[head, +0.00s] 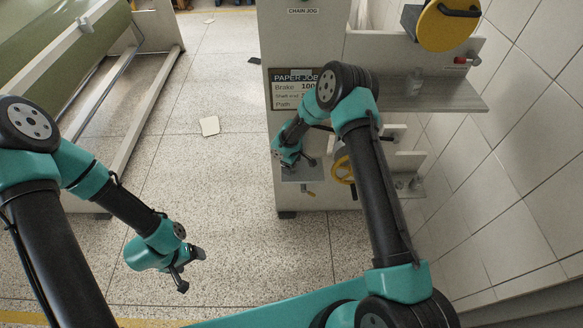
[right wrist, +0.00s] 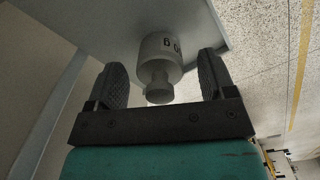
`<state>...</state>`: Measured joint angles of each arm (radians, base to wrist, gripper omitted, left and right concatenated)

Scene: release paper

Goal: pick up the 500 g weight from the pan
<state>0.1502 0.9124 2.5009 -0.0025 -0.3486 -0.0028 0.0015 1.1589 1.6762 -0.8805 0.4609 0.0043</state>
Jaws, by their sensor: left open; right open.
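The weight (right wrist: 160,58) is a grey cylinder with a narrower knob and dark, partly hidden lettering in the right wrist view. It stands against a pale grey plate, the pan (right wrist: 198,22). My right gripper (right wrist: 162,72) is open, with one finger on each side of the weight and gaps to both. In the head view my right gripper (head: 299,161) is over the small pan (head: 300,174) on the front of the cabinet, and the weight there is hidden by it. My left gripper (head: 190,268) is open and empty above the floor at the left.
The grey cabinet (head: 285,30) carries a paper-job sign (head: 290,92), a shelf (head: 440,92) and a yellow handwheel (head: 343,169) close right of my right gripper. A green roll (head: 60,50) on a frame stands at left. The speckled floor between is mostly clear.

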